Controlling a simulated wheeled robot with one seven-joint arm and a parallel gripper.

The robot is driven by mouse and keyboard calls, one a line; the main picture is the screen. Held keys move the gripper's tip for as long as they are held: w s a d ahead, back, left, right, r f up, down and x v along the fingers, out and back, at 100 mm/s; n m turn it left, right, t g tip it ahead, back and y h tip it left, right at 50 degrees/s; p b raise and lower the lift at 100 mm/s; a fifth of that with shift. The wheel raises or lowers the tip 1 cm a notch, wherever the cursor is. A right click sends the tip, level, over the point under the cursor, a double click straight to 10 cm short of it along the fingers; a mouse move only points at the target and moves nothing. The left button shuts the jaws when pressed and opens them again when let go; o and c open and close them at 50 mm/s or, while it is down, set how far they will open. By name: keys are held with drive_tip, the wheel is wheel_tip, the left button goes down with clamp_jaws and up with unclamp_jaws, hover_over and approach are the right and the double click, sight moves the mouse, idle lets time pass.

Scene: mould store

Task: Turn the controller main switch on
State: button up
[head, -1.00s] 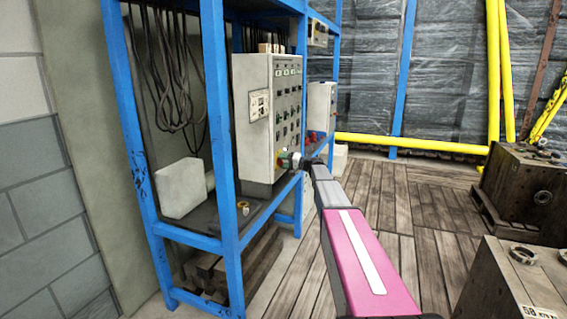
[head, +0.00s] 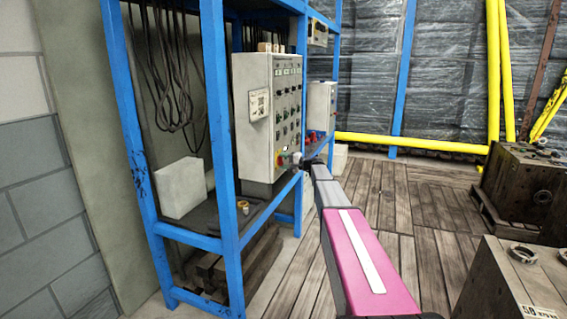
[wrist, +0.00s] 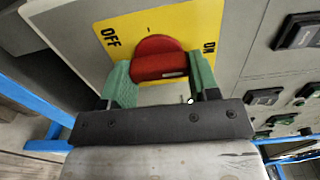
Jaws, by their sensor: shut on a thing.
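The controller main switch is a red knob (wrist: 160,60) on a yellow plate (wrist: 187,25), with OFF at the left and ON at the right in the wrist view. My gripper (wrist: 160,88) has its green fingers on either side of the knob and is shut on it. Which mark the knob points to cannot be told. In the head view, the yellow plate (head: 280,159) sits low on the front of the grey controller cabinet (head: 254,140). My gripper (head: 293,158) meets it there from the right, and the knob is mostly hidden.
The cabinet stands on a shelf of a blue rack (head: 229,235), whose posts are close to my arm. Rows of dark switches (wrist: 300,32) lie right of the plate. The plank floor (head: 395,215) between is open.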

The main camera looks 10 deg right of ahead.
drive_tip(key=o, duration=0.9)
drive_tip(key=shift+d, duration=0.1)
drive_tip(key=v, duration=1)
drive_tip(key=shift+s+d, duration=0.2)
drive_tip(key=shift+d, duration=0.05)
